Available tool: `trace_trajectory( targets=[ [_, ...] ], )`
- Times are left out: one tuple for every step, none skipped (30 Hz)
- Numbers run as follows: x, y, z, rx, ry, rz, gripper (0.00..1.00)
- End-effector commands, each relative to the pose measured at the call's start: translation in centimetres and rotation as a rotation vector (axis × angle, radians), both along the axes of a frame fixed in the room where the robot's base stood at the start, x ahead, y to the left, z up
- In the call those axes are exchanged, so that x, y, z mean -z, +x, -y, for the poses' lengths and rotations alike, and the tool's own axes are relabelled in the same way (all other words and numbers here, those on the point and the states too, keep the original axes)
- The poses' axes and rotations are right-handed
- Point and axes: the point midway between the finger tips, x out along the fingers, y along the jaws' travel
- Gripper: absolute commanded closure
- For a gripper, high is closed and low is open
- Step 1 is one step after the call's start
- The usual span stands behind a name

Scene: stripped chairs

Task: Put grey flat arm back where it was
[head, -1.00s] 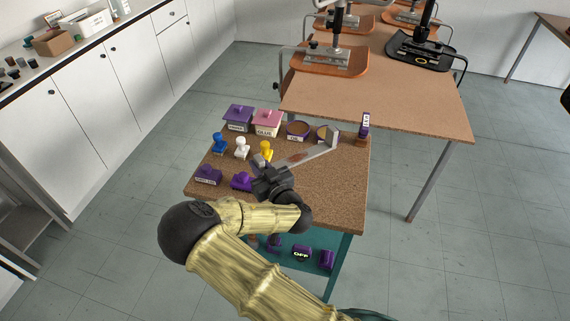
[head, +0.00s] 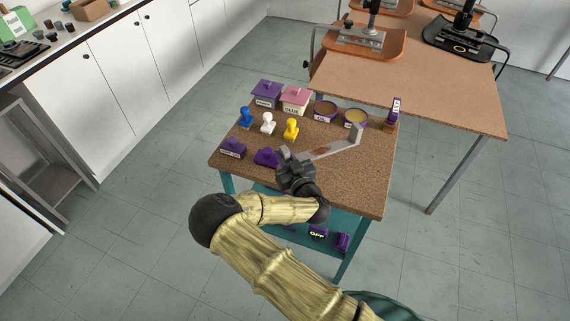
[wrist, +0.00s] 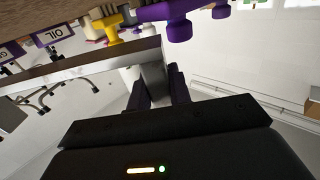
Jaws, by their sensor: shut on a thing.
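The grey flat arm (head: 331,149) is a long flat metal bar with an upturned end at its right. My gripper (head: 286,158) is shut on its left end, over the front of the cork-brown cart top (head: 345,185). In the wrist view the bar (wrist: 80,66) runs to the left from between the dark fingers (wrist: 160,86). The head view does not settle whether the bar touches the cart top. Chairs with metal brackets stand on the brown table (head: 420,85) behind; one orange seat (head: 362,40) has a grey bracket on it.
On the cart are blue (head: 246,117), white (head: 268,123) and yellow (head: 291,128) knobbed pieces, two lidded boxes, two round bowls and a purple labelled piece (head: 395,108). Purple pieces lie on the teal lower shelf (head: 290,232). White cabinets (head: 110,85) stand at left.

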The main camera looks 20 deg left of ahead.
Motion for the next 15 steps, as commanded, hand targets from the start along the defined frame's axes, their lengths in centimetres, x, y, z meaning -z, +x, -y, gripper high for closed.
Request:
trace_trajectory(
  targets=[
    [0.3, 0.0, 0.0, -0.002, -0.002, 0.003, 1.0],
    [0.6, 0.0, 0.0, -0.002, -0.002, 0.003, 1.0],
    [1.1, 0.0, 0.0, -0.002, -0.003, 0.004, 1.0],
    [1.5, 0.0, 0.0, -0.002, -0.004, 0.003, 1.0],
    [1.9, 0.0, 0.0, -0.002, -0.004, 0.003, 1.0],
    [2.4, 0.0, 0.0, -0.003, -0.004, 0.003, 1.0],
    [2.8, 0.0, 0.0, -0.003, -0.003, 0.004, 1.0],
    [3.1, 0.0, 0.0, -0.002, -0.004, 0.003, 1.0],
    [3.4, 0.0, 0.0, -0.002, -0.002, 0.003, 1.0],
    [3.6, 0.0, 0.0, -0.001, -0.001, 0.005, 1.0],
    [3.7, 0.0, 0.0, -0.001, 0.0, 0.004, 1.0],
    [3.8, 0.0, 0.0, -0.001, 0.0, 0.004, 1.0],
    [3.8, 0.0, 0.0, -0.001, 0.0, 0.005, 1.0],
    [3.8, 0.0, 0.0, -0.001, 0.0, 0.005, 1.0],
    [3.8, 0.0, 0.0, -0.001, 0.001, 0.004, 1.0]
  ],
)
